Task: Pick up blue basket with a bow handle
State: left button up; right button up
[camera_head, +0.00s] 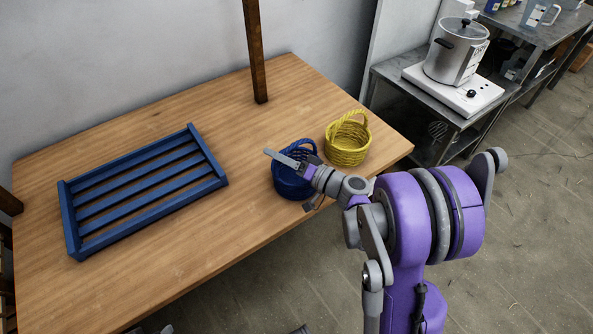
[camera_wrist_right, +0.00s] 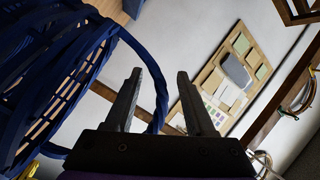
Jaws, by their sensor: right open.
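The blue basket (camera_head: 287,184) with a bow handle stands on the wooden table (camera_head: 190,240), near its front right edge. My right gripper (camera_head: 285,154) is over the basket and hides part of its rim and handle. In the right wrist view, my right gripper (camera_wrist_right: 160,80) is open. The basket's woven side (camera_wrist_right: 65,95) fills the left of that view. The bow handle (camera_wrist_right: 146,61) curves down between the two fingers in the picture; I cannot tell whether it touches either finger. My left gripper is not recognisable in these frames.
A yellow basket (camera_head: 347,143) stands close to the right of the blue one. A blue slatted tray (camera_head: 75,248) lies at the left of the table. A wooden post (camera_head: 256,55) rises at the back. The table between tray and baskets is clear.

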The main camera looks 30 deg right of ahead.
jog(key=shift+x, duration=0.9)
jog(key=shift+c, duration=0.3)
grip_shut()
dwell(0.4)
